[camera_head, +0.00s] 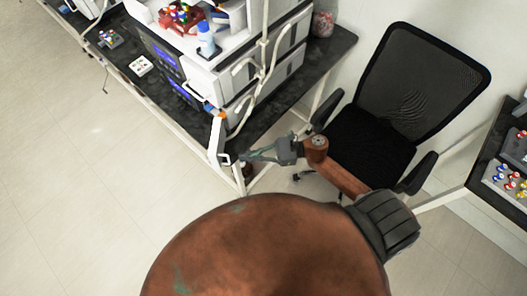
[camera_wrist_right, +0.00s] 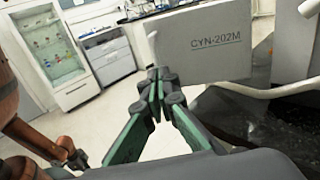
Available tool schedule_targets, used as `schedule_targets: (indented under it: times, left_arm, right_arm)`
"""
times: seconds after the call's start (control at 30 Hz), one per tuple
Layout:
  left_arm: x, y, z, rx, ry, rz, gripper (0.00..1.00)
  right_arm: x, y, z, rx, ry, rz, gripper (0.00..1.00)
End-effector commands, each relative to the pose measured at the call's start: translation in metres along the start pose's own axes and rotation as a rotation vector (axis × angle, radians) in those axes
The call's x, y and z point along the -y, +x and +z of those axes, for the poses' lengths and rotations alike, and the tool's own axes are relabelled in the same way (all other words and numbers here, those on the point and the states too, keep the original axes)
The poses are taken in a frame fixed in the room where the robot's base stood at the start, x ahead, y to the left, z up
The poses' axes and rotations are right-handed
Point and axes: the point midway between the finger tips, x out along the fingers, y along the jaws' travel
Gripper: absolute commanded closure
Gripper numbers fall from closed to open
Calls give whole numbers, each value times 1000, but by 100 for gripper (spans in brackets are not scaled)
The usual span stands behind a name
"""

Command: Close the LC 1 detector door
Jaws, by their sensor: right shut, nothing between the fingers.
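The LC 1 detector door appears to be the white panel (camera_head: 216,138) standing out from the front of the instrument stack (camera_head: 235,75), swung open over the bench's front edge. In the right wrist view it is a flat panel (camera_wrist_right: 203,48) marked CYN-202M. My right gripper (camera_head: 244,158) reaches in from the right, its tips beside the door's lower outer end. In the right wrist view, the right gripper (camera_wrist_right: 157,82) is shut and empty, just below and left of the panel; I cannot tell whether it touches.
A black office chair (camera_head: 400,100) stands right of my forearm. The floor at left (camera_head: 70,170) is clear. A glass cabinet (camera_wrist_right: 48,55) stands far off.

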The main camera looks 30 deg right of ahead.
Motion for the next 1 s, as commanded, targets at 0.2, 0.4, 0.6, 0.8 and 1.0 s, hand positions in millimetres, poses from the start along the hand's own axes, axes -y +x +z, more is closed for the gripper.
schedule_targets:
  times: [0.2,0.4,0.6,0.8,1.0]
  left_arm:
    - [0,-4,1,1,-1,0,100]
    - [0,-4,2,2,-1,-1,100]
    - [-12,-3,-1,-2,-2,13,100]
    - [3,-5,2,3,0,-3,100]
    - [3,-7,2,1,-1,-3,100]
  right_arm:
    - [0,24,0,0,2,0,100]
    - [0,29,-1,-1,2,-1,100]
    - [6,13,-3,-5,4,-5,100]
    - [0,28,0,1,3,-21,100]
    - [-3,32,0,2,5,-87,100]
